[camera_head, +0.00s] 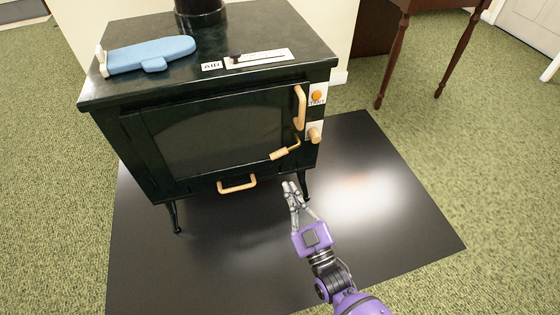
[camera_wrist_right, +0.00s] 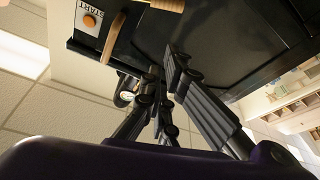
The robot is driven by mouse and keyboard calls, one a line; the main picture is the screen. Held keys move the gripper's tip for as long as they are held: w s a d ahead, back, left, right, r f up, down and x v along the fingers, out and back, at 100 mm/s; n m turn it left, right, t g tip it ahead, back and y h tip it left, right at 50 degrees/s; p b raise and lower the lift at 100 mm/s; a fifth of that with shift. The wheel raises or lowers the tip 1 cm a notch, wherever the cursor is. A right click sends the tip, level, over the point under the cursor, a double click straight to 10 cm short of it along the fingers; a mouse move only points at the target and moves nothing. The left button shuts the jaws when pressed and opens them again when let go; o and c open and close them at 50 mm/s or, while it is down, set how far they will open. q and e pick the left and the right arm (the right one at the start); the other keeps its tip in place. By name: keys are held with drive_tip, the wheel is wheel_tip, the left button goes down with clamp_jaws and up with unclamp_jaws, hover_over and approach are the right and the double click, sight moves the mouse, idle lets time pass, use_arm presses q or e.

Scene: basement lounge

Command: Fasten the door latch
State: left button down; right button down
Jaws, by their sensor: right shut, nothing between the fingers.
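The black stove has a front door (camera_head: 220,135) with a dark window, which looks closed against the stove body. A wooden-gripped latch lever (camera_head: 285,151) sits at the door's lower right and slants down to the left. A vertical wooden handle (camera_head: 300,108) is above it at the door's right edge. My right gripper (camera_head: 291,185) is shut and empty, below the latch lever and apart from it in front of the stove. In the right wrist view its fingers (camera_wrist_right: 163,70) point toward the stove, and a wooden piece (camera_wrist_right: 163,4) shows at the top edge. My left gripper is out of view.
An orange START button (camera_head: 317,96) and a wooden knob (camera_head: 315,135) are right of the door. A wooden drawer pull (camera_head: 237,185) is below it. A blue oven mitt (camera_head: 150,55) lies on top. The black floor mat (camera_head: 370,200) is clear to the right; a table leg (camera_head: 392,65) stands behind.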

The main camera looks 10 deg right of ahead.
drive_tip(key=shift+s+r+t, duration=0.15)
drive_tip(key=shift+r+t, duration=0.15)
drive_tip(key=shift+r, duration=0.15)
